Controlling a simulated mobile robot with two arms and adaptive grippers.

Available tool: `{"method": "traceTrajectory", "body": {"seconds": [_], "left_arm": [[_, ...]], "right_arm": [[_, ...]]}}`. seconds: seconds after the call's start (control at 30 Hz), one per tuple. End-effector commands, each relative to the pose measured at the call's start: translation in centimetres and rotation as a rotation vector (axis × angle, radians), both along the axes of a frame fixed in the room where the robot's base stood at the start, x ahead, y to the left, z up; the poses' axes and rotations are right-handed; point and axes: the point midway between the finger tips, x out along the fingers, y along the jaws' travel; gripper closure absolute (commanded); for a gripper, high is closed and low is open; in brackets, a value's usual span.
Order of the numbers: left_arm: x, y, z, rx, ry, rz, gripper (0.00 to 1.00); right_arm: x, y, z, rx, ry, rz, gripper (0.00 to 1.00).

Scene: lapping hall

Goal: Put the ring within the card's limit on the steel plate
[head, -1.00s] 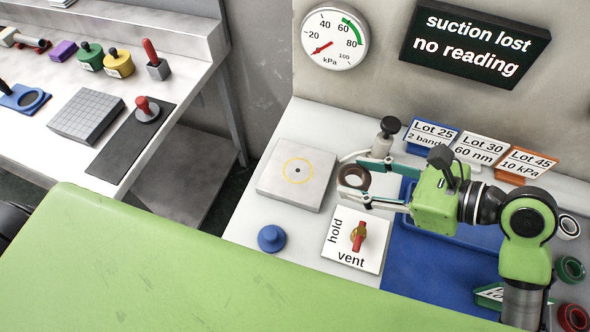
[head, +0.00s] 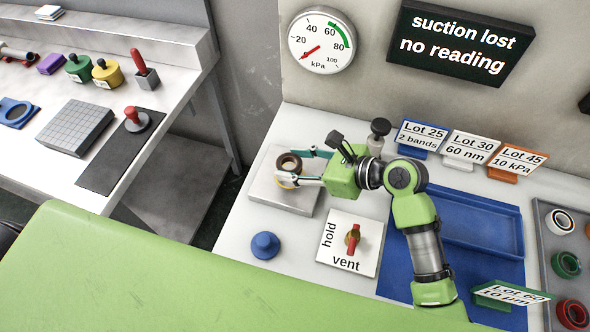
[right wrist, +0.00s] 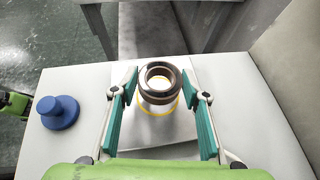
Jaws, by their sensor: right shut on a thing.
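The brown and black ring (head: 289,161) is held between the fingertips of my right gripper (head: 307,168). The ring also shows in the right wrist view (right wrist: 158,82), between the teal finger pads. It is over the steel plate (head: 295,205), and part of the plate's yellow circle shows at its lower edge. I cannot tell whether the ring touches the plate. The cards stand behind the blue tray: Lot 25, 2 bands (head: 421,138); Lot 30, 60 nm (head: 468,149); Lot 45, 10 kPa (head: 517,161). A green card, Lot 60, 10 µm (head: 511,294), is at the front right.
A hold/vent valve (head: 352,240) with a red handle and a blue knob (head: 265,245) are in front of the plate. The gauge (head: 321,41) needle is low; the screen (head: 466,42) reads "suction lost no reading". A grey tray (head: 548,235) holds several rings.

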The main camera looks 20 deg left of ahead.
Motion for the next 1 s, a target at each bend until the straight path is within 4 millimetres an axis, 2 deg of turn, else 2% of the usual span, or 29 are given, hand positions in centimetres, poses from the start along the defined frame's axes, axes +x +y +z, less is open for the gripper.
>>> {"method": "traceTrajectory", "body": {"seconds": [0.1, 0.2, 0.57, 0.6, 0.63, 1.0], "left_arm": [[0.0, -0.1, 0.0, -0.001, -0.001, 0.000, 0.41], [0.1, -0.1, 0.0, -0.001, -0.001, 0.000, 0.41], [0.1, -0.5, 0.1, -0.006, -0.002, -0.003, 0.41], [0.1, -0.5, 0.1, -0.006, -0.002, -0.003, 0.41], [0.1, -0.5, 0.1, -0.006, -0.002, -0.003, 0.41], [0.1, -0.5, 0.0, -0.006, -0.002, -0.003, 0.41]], "right_arm": [[-0.1, 0.0, -2.0, -0.002, 0.005, -0.001, 0.80], [0.0, 0.0, -2.9, 0.000, 0.003, -0.001, 0.80], [0.0, 0.0, -3.2, 0.001, 0.003, -0.001, 0.80], [0.0, 0.0, -3.2, 0.000, 0.002, -0.001, 0.50], [0.0, 0.0, -3.2, 0.000, 0.002, -0.001, 0.43], [0.0, -0.1, -3.1, 0.000, 0.000, -0.001, 0.41]]}}
